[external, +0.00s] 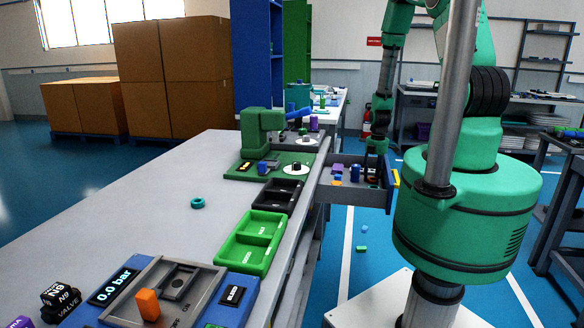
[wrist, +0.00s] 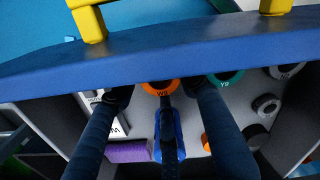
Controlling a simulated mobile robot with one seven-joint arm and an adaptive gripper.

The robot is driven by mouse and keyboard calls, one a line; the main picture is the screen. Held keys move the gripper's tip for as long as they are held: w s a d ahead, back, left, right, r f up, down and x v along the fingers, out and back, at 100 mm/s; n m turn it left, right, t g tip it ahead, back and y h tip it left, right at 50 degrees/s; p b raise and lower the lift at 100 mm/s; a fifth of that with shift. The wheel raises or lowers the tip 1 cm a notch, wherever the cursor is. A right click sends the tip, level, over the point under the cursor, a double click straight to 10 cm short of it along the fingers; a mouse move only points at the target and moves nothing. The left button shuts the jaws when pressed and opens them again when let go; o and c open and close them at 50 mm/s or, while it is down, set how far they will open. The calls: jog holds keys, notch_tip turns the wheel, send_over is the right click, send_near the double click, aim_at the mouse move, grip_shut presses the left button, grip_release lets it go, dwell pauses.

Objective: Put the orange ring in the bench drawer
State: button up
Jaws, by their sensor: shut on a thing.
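The bench drawer (external: 341,188) is pulled out from the bench's right side, with a blue front that also shows in the wrist view (wrist: 180,50). My gripper (external: 375,166) reaches down into it near the front. In the wrist view, the fingers of my gripper (wrist: 157,91) stand on both sides of the orange ring (wrist: 160,87) and are shut on it, close behind the front panel. A dark and blue piece partly covers the ring's near side. I cannot tell whether the ring touches the drawer floor.
The drawer also holds a teal ring (wrist: 227,77), grey rings (wrist: 266,104), a purple block (wrist: 128,151) and other small parts. Its yellow handle (wrist: 92,24) sticks out in front. A green tray (external: 250,243) and a teal ring (external: 197,203) are on the bench.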

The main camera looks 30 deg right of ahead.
aim_at(373, 179)
jog(key=o, duration=1)
jog(key=shift+f, duration=0.1)
notch_tip(373, 179, up, 12)
jog(key=shift+r+p, duration=0.15)
jog(key=shift+p, duration=0.9)
